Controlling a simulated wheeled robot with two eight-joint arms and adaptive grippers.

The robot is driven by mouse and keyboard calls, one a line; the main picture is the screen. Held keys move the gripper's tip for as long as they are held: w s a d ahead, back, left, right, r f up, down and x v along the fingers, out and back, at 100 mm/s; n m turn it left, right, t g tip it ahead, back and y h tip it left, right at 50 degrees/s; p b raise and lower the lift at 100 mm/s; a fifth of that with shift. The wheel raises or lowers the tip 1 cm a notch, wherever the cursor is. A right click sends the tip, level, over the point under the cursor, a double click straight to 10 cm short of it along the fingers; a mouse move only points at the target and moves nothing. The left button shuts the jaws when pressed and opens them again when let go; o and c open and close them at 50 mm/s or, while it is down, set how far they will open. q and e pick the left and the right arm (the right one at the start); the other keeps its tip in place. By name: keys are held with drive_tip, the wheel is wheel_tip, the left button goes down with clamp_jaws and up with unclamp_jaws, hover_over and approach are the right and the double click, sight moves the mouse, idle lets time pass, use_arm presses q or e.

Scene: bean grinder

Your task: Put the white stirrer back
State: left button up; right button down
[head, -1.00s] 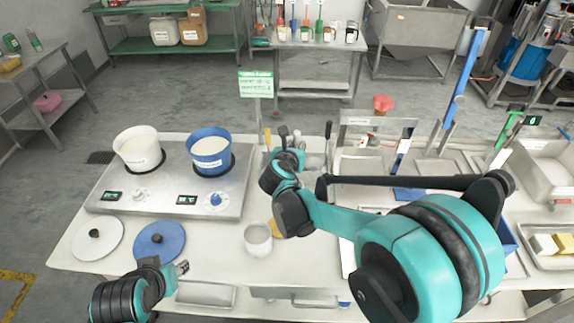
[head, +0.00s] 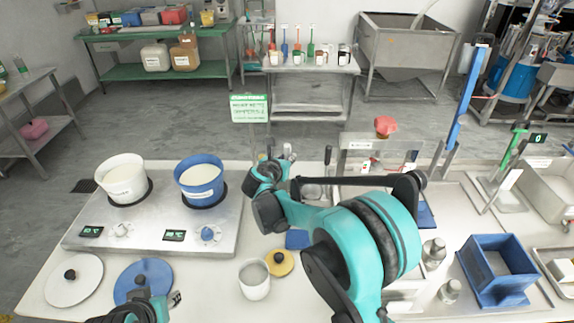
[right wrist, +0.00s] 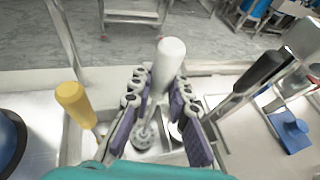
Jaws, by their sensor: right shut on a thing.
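The white stirrer (right wrist: 170,60) has a thick white handle and stands between the fingers of my right gripper (right wrist: 160,88) in the right wrist view. The gripper is shut on it. Its lower end lies over a metal holder (right wrist: 150,153) with compartments; I cannot tell whether it is inside or above. In the head view my right gripper (head: 275,162) is at the back edge of the table, and the stirrer is not clear there. My left gripper (head: 175,298) is low at the front, beside the blue lid; its jaws are too small to judge.
A yellow handle (right wrist: 75,100) stands left of my right gripper and a black handle (right wrist: 258,72) right of it. A hotplate (head: 150,232) carries a white pot (head: 122,190) and a blue pot (head: 200,188). A cup (head: 254,285) and a blue box (head: 495,270) stand on the table.

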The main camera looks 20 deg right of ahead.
drive_tip(key=shift+w+f, duration=0.1)
drive_tip(key=shift+f, duration=0.7)
drive_tip(key=shift+r, duration=0.1)
drive_tip(key=c, duration=1.5)
unclamp_jaws()
drive_tip(key=shift+o, duration=0.2)
